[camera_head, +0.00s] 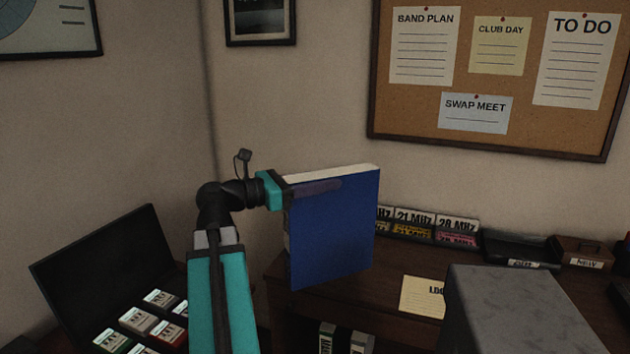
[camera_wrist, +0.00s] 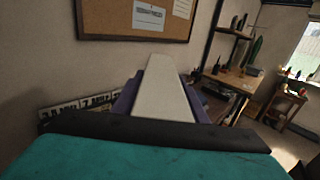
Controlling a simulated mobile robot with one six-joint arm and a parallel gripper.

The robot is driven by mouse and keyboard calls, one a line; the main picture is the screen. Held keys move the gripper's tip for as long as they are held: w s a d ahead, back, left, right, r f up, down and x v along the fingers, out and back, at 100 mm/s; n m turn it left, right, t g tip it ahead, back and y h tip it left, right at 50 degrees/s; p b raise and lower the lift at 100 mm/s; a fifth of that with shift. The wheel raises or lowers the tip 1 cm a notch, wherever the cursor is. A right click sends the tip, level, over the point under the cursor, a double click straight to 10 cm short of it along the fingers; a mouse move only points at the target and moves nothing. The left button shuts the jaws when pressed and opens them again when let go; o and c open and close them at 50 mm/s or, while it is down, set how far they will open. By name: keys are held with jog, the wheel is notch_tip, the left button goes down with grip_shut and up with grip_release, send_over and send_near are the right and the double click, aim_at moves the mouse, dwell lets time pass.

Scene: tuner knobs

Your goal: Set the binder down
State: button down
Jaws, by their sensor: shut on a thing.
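A blue binder (camera_head: 334,232) with pale page edges along its top is held upright in the middle of the head view. My gripper (camera_head: 316,188) is shut on its upper part, with a finger across the blue cover. The binder's lower edge overlaps the front left part of the dark wooden desk (camera_head: 390,270) in the picture; I cannot tell whether it touches the desk. In the wrist view the binder's pale top edge (camera_wrist: 162,90) points away from me, between the purplish fingers. Its far cover is hidden.
Behind the binder stand several labelled card holders (camera_head: 414,222). A black tray (camera_head: 520,250), a brown box (camera_head: 582,252) and a yellow log sheet (camera_head: 422,296) are on the desk. A grey block (camera_head: 515,310) fills the front right. An open case (camera_head: 105,265) with small boxes lies left.

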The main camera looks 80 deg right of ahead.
jog(key=shift+w+d+r+p, duration=0.2)
jog(key=shift+d+p, duration=0.25)
jog(key=shift+p, duration=1.7)
jog(key=shift+w+d+r+p, duration=0.15)
jog(key=shift+d+p, duration=0.25)
jog(key=shift+p, duration=1.75)
jog(key=p, duration=0.8)
jog(key=shift+d+f, duration=0.2)
jog(key=shift+f, duration=0.05)
jog(key=w+d+f+p, duration=0.1)
jog(key=w+d+p, duration=0.1)
jog(key=d, duration=0.8)
jog(key=shift+w+f, duration=0.15)
jog(key=shift+w, duration=0.75)
jog(key=shift+f+p, duration=0.1)
jog(key=shift+p, duration=0.25)
jog(key=shift+f+p, duration=0.65)
jog(key=shift+f, duration=1.1)
jog(key=c, duration=1.1)
grip_release()
jog(key=shift+f, duration=0.1)
